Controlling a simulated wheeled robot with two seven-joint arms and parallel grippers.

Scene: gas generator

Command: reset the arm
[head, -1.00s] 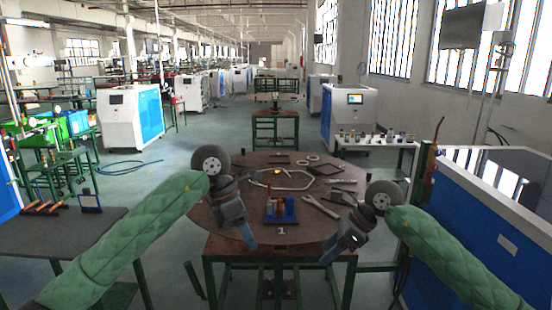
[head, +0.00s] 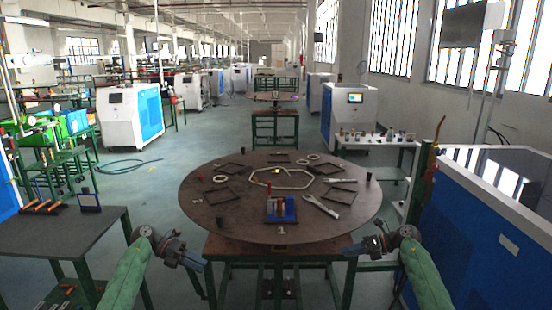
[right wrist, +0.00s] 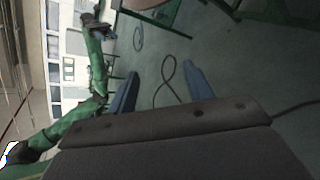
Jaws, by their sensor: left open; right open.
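My left arm and left gripper (head: 193,262) are low at the left of the round table, outside its edge, and the gripper holds nothing. My right gripper (head: 352,251) is low at the table's front right, outside its edge. In the right wrist view its two blue fingers (right wrist: 158,92) stand wide apart with only floor and a dark cable behind them. My green left arm (right wrist: 97,60) also shows in that view. Both arms are clear of the tabletop.
The round table (head: 215,222) bears a blue-based fixture (head: 280,209), wrenches (head: 320,205), dark square frames, rings and a pale hexagonal loop (head: 300,184). A dark side table (head: 60,240) stands left and a blue cabinet (head: 480,235) right.

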